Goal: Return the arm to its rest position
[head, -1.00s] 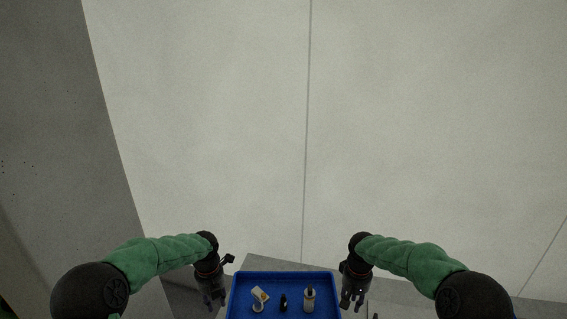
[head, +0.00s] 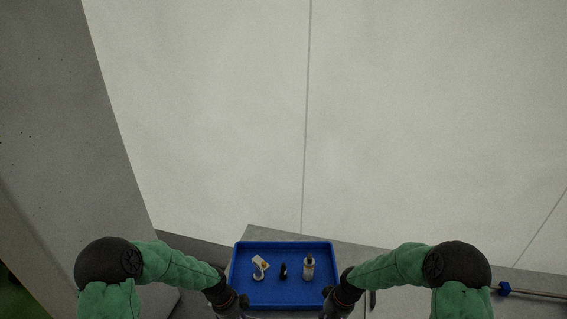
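My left arm in its green sleeve comes in from the left, and its gripper (head: 232,308) is at the lower left corner of the blue tray. My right arm comes in from the right, and its gripper (head: 334,308) is at the tray's lower right corner. Both grippers are dark and foreshortened at the bottom edge of the view. Their fingers are mostly hidden, so I cannot tell whether they are open or shut.
The blue tray (head: 285,244) on a grey table (head: 365,262) holds a white tag-like piece with a ring (head: 260,264), a small black item (head: 283,271) and a pale bottle (head: 308,268). A rod with a blue end (head: 503,288) is at the right. A pale wall rises behind.

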